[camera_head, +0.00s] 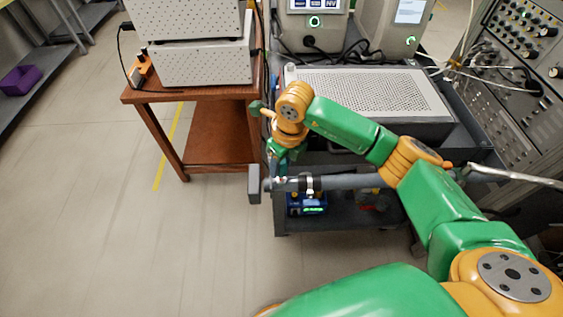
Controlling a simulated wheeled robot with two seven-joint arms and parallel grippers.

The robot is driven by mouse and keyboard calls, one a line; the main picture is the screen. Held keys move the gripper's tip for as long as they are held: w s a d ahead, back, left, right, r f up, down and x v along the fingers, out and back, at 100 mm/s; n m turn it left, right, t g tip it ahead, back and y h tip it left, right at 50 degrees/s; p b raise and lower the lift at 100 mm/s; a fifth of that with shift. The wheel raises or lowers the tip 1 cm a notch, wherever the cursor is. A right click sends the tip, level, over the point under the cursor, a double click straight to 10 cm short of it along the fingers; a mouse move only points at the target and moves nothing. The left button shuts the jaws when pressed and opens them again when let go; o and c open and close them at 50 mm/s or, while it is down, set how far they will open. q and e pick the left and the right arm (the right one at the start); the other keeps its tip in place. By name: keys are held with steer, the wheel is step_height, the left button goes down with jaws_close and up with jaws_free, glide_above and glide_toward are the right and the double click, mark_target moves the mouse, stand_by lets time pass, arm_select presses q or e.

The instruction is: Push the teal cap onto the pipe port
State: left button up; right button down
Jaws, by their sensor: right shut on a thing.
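My right arm comes in from the lower right, and its wrist bends down over the left end of a grey pipe (350,181). The right gripper (279,167) is small and partly hidden by its own wrist. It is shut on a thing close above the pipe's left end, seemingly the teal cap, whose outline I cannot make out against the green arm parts. A dark square plate (254,184) stands at that pipe end. I cannot tell whether cap and port touch. The left gripper is not in view.
The pipe runs along the front of a dark cart (345,218) with a perforated metal box (370,92) on top. A brown wooden table (205,95) with white instruments stands left of it. A rack panel (520,75) stands at the right.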

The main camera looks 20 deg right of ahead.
mark_target(284, 163)
steer(key=shift+f+b, duration=1.5)
steer(key=shift+f, duration=0.15)
steer(key=shift+c, duration=1.5)
jaws_free()
steer(key=r, duration=0.4)
steer(key=s+r+b, duration=0.1)
steer(key=r, duration=0.2)
steer(key=shift+d, duration=0.3)
